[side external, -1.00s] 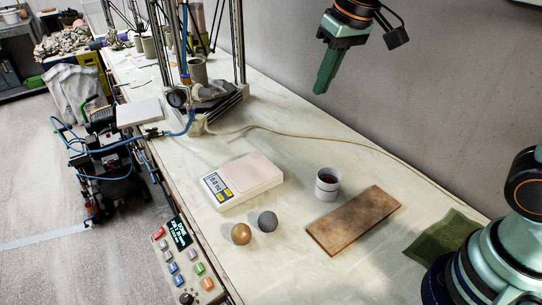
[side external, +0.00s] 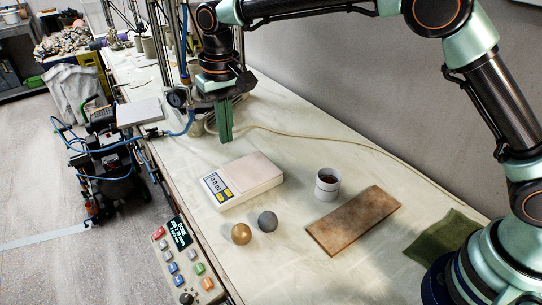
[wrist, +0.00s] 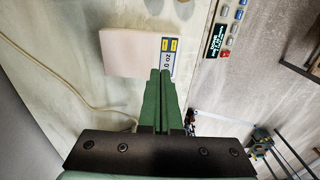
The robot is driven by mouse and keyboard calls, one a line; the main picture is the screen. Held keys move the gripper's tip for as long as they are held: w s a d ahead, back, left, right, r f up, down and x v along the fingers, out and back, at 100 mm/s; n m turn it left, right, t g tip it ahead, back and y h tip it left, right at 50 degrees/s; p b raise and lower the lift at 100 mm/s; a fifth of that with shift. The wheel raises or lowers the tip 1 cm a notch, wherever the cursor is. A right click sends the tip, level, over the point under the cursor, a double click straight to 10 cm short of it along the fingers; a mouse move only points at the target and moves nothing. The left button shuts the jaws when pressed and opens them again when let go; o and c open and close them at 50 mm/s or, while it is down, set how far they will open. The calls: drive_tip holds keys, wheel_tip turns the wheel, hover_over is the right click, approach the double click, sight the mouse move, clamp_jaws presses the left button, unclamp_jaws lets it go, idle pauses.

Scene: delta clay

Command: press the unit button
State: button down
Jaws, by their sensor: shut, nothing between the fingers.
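The kitchen-type scale (side external: 250,178) is a cream box with a pale pink top, lying on the table. Its front panel has a small display (side external: 213,182) and yellow buttons (side external: 224,194). I cannot read which one is the unit button. In the wrist view, the scale (wrist: 130,52) shows a display (wrist: 167,66) that seems to read in oz, with a yellow button (wrist: 171,45) beside it. My gripper (side external: 226,138) is shut and empty, its green fingers pointing down, above the table behind the scale. The fingertips (wrist: 160,72) overlap the panel edge in the wrist view.
A gold ball (side external: 241,234) and a grey ball (side external: 267,221) lie in front of the scale. A white cup (side external: 327,184) and brown board (side external: 352,221) are to the right. A control panel (side external: 184,262) with coloured buttons is at the table's front edge. A metal-framed machine (side external: 209,112) stands behind.

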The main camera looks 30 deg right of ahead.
sight(230, 192)
drive_tip(key=shift+a+f, duration=0.1)
drive_tip(key=shift+f, duration=0.05)
drive_tip(key=f, duration=1.4)
drive_tip(key=shift+a, duration=0.4)
drive_tip(key=shift+f, duration=0.9)
drive_tip(key=shift+d, duration=0.1)
wheel_tip(230, 192, up, 15)
drive_tip(key=shift+d+r, duration=0.2)
